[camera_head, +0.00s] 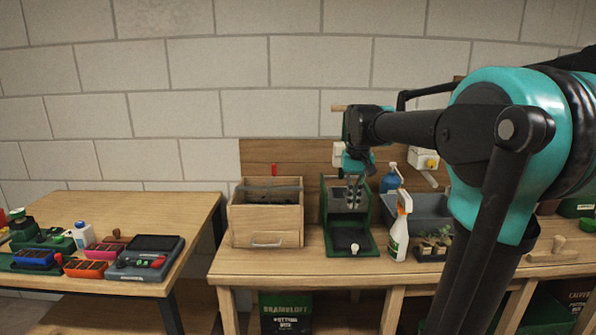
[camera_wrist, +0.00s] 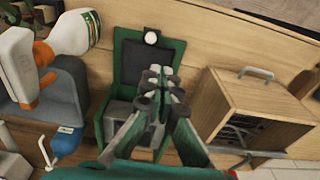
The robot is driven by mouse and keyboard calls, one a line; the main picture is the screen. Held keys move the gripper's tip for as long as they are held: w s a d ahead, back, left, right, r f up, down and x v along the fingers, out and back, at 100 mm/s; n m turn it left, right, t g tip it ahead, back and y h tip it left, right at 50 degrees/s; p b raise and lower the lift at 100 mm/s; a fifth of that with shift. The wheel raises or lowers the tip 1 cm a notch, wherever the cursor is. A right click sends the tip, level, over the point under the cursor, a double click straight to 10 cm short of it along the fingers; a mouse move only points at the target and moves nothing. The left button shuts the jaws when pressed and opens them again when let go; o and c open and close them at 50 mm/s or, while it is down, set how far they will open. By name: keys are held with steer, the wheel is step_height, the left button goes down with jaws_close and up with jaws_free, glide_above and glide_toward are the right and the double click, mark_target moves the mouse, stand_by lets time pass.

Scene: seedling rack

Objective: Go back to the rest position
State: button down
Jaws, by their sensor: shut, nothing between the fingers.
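My gripper (camera_head: 352,203) hangs fingers-down in front of the back board, over the green-framed stand (camera_head: 328,240) on the wooden bench. In the wrist view my gripper (camera_wrist: 157,75) has its fingertips together with nothing between them. Behind the fingers, the stand (camera_wrist: 181,58) shows its dark panel and a white knob. I cannot tell exactly how high the fingertips are above it. The fingers hide part of the stand's middle.
A wooden box (camera_head: 265,225) stands left of the green stand; a spray bottle (camera_head: 399,232) and a grey bin (camera_head: 428,208) stand to its right. Seedling pots (camera_head: 432,247) sit farther right. A side table (camera_head: 100,205) at left holds trays and a scale (camera_head: 146,256). Open wall lies above.

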steer(key=s+d+f+t, duration=0.2)
steer(key=s+f+t, duration=0.1)
steer(key=s+f, duration=1.7)
step_height(320, 180, down, 4)
steer(key=shift+s+d+r, duration=0.1)
steer(key=shift+s+d, duration=0.2)
steer(key=shift+d, duration=0.05)
